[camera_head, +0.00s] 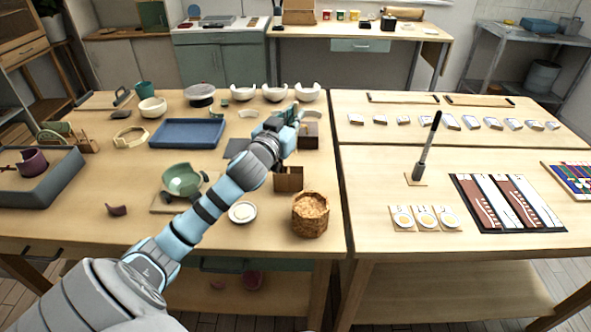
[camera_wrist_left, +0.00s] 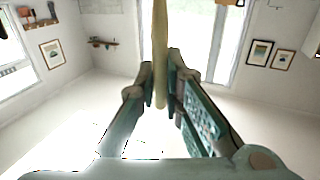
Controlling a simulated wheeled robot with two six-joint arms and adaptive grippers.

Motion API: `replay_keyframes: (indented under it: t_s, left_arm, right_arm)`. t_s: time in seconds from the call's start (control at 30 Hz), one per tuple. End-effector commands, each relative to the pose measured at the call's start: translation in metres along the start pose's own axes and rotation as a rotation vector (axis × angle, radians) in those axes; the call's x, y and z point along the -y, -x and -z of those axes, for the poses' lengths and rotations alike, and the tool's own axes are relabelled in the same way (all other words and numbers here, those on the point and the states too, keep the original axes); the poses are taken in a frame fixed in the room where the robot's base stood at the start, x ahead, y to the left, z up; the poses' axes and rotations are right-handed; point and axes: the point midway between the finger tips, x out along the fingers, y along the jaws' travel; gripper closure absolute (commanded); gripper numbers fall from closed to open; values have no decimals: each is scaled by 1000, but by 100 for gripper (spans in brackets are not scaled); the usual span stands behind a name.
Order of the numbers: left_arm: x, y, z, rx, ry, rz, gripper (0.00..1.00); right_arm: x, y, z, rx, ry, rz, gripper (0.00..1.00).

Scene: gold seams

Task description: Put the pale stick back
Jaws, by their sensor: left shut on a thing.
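My left gripper (camera_head: 290,114) reaches over the left table toward its back right part. In the left wrist view, the gripper (camera_wrist_left: 161,88) is shut on the pale stick (camera_wrist_left: 160,45), a smooth cream-coloured rod. The stick runs from between the fingertips up past the top edge, so its far end is out of view there. In the head view I cannot clearly make out the stick at the gripper. A brown box (camera_head: 309,136) lies just right of the gripper, and another brown box (camera_head: 289,181) stands nearer, below my forearm. My right gripper is not in view.
A green broken bowl (camera_head: 183,180), a blue tray (camera_head: 188,133) and white bowls (camera_head: 274,92) stand around my arm. A dark-handled brush (camera_head: 428,145) stands upright on the right table, beside bare wood.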

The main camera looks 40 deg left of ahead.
Motion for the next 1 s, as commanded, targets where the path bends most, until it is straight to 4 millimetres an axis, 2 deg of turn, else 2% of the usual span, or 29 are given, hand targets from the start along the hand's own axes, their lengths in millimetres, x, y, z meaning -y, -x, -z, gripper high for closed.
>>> replay_keyframes:
  t_s: [0.03,0.13,0.5,0.77,0.8,0.83,1.0]
  left_arm:
    - [0,0,-28,6,1,1,100]
    - [0,0,-60,4,1,0,100]
    - [-1,0,-122,1,0,-2,100]
    - [-1,0,-123,1,0,-2,100]
    - [-1,0,-123,1,0,-2,90]
    - [-1,0,-123,1,0,-2,85]
    - [-1,0,-123,1,0,-2,83]
  right_arm:
    - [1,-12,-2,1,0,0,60]
    - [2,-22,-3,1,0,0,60]
    - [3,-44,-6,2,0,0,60]
    - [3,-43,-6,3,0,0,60]
    - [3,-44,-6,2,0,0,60]
    - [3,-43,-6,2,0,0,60]
    - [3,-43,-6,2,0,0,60]
